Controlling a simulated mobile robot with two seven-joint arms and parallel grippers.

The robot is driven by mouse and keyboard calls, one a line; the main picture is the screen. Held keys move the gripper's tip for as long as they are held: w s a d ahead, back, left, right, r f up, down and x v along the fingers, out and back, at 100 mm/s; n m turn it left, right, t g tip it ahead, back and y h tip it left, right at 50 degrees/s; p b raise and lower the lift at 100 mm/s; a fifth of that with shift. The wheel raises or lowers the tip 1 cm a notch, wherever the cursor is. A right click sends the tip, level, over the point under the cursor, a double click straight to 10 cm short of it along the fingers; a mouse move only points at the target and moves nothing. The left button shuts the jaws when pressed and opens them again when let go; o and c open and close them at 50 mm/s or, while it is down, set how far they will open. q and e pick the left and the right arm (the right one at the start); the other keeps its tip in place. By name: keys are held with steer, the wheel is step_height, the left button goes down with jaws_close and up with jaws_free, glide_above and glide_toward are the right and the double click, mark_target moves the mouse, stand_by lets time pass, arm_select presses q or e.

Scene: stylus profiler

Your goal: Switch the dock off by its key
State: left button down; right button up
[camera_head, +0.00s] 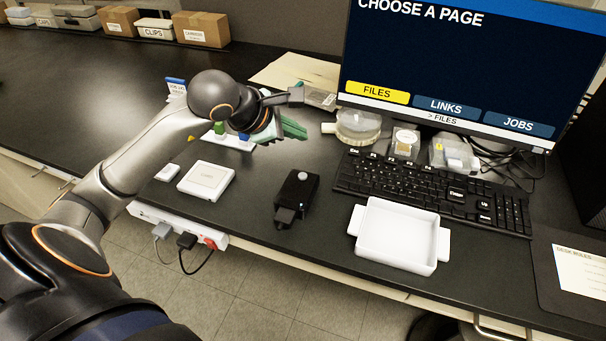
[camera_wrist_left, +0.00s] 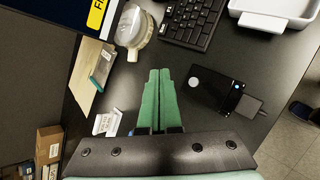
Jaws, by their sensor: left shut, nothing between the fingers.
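The dock, a small black box (camera_head: 296,194), lies on the dark desk left of the white tray. It has a round pale key on its top and a dark plug at its near end. In the left wrist view the dock (camera_wrist_left: 210,92) is right of the fingers, with its pale key and a small bluish light visible. My left gripper (camera_head: 296,130) has green fingers, shut and empty, above the desk behind the dock and apart from it. In the left wrist view its fingertips (camera_wrist_left: 159,72) are together. My right gripper is out of view.
A white tray (camera_head: 364,255) and a black keyboard (camera_head: 430,190) lie to the right, below a monitor (camera_head: 460,70) reading "CHOOSE A PAGE". A white square box (camera_head: 206,180) lies left of the dock. A round clear container (camera_head: 358,126) stands behind. A power strip (camera_head: 170,222) runs along the front edge.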

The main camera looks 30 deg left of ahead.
arm_select(q)
steer(key=b, duration=0.5)
glide_above(298, 179)
step_height(298, 179, down, 8)
steer(key=shift+r, duration=0.15)
steer(key=shift+f+b, duration=0.45)
stand_by(1.3)
steer(key=shift+f+b, duration=0.4)
steer(key=shift+b, duration=0.25)
steer(key=shift+f+b, duration=0.4)
steer(key=shift+b, duration=0.15)
stand_by(0.4)
steer(key=shift+r, duration=0.1)
steer(key=shift+r+p, duration=0.4)
steer(key=shift+r, duration=0.3)
steer(key=shift+r, duration=0.1)
